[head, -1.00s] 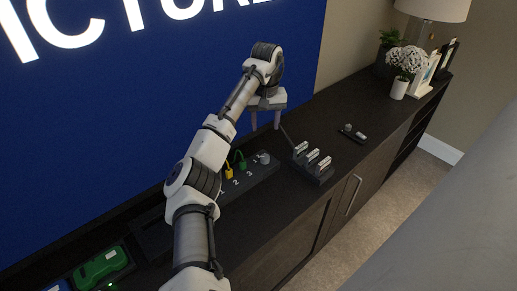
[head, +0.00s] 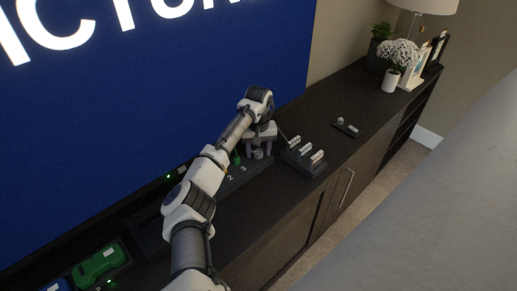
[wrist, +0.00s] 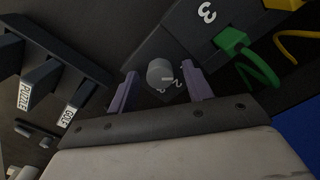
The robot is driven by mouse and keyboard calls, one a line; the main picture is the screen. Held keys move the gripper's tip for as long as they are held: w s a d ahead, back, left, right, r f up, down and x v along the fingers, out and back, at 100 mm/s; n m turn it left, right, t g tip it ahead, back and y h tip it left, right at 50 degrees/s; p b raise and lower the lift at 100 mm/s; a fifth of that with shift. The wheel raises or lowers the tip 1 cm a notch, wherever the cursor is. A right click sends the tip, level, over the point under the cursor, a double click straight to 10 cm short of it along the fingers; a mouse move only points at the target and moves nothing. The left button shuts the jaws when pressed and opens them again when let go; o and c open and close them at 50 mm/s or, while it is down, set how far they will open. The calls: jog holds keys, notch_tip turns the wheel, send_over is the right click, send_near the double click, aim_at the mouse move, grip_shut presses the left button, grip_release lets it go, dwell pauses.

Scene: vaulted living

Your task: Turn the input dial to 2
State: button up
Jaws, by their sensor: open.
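The input dial is a small round grey knob (wrist: 160,73) between the fingers in the wrist view, with small pale marks beside it on its dark panel. In the head view the knob (head: 258,154) shows just below the fingers. My gripper (wrist: 158,90) is open, with one purple-grey finger on each side of the knob. I cannot tell whether either finger touches it. My gripper (head: 258,148) hangs over the right end of the dark panel (head: 247,175), which bears the numbers 2 and 3. The dial's pointer direction is hard to read.
Green (wrist: 232,40) and yellow (wrist: 283,5) cable plugs sit in the panel close to the dial. A dark block with upright labelled switches (head: 304,157) stands to the right. A small dark item (head: 346,127) lies beyond it. The blue screen (head: 150,95) rises behind.

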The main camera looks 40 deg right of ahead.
jog(key=shift+c, duration=0.2)
jog(key=c, duration=0.9)
jog(key=shift+r+m, duration=0.1)
jog(key=shift+m, duration=0.3)
jog(key=m+p, duration=0.2)
jog(key=m, duration=0.1)
jog(key=shift+m+p, duration=0.7)
jog(key=shift+m, duration=1.8)
jog(key=o, duration=0.9)
